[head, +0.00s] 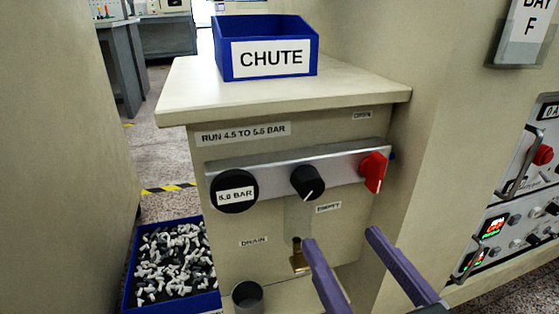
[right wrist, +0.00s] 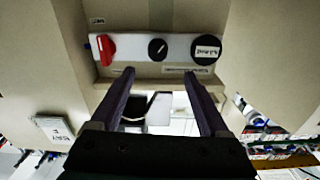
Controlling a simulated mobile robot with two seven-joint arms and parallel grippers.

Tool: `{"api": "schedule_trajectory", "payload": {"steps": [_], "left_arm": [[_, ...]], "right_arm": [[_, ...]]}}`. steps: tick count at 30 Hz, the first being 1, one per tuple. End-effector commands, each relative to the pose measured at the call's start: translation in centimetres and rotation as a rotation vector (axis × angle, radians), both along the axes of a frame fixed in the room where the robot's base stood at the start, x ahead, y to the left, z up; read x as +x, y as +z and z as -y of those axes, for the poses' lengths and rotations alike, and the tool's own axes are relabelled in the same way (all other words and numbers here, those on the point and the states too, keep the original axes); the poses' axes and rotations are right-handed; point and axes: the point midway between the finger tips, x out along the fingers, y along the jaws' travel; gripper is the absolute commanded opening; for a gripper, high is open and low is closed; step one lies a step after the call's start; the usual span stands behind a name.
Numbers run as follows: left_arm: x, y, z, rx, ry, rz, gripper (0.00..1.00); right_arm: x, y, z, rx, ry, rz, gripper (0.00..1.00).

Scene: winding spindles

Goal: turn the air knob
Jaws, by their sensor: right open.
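The black round knob (head: 308,183) with a white line sits in the middle of the grey metal bar on the cabinet front. The line shows on its lower part. It also shows in the right wrist view (right wrist: 157,49). A red knob (head: 373,172) is to its right, and a black round dial labelled in BAR (head: 234,191) to its left. My right gripper (head: 341,240) is open and empty, its fingers apart, below and in front of the bar, touching no knob. In the right wrist view the black knob lies between and beyond the fingertips (right wrist: 158,72).
A blue CHUTE bin (head: 268,48) stands on the cabinet top (head: 185,97). A blue crate of fittings (head: 128,293) is on the floor at left. A control panel (head: 510,225) is at right.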

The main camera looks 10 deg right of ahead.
Motion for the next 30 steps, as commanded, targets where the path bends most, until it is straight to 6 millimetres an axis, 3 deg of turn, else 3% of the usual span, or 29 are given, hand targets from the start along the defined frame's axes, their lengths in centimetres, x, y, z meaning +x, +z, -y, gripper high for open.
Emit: {"api": "schedule_trajectory", "payload": {"steps": [16,21,28,30], "left_arm": [[-0.5,-2.8,0.3,-0.009,0.002,-0.017,0.50],[-0.5,-3.0,0.4,-0.014,0.005,-0.015,0.50],[-0.4,-2.9,0.4,-0.013,0.005,-0.013,0.50],[-0.4,-2.9,0.4,-0.012,0.005,-0.013,0.50]], "right_arm": [[8.6,-0.1,-0.3,-0.003,0.001,0.002,0.79],[9.7,0.0,-0.4,-0.003,0.001,0.000,0.79],[9.8,0.0,-0.4,-0.003,0.001,0.000,0.79],[9.7,0.0,-0.4,-0.003,0.001,0.000,0.73]]}}
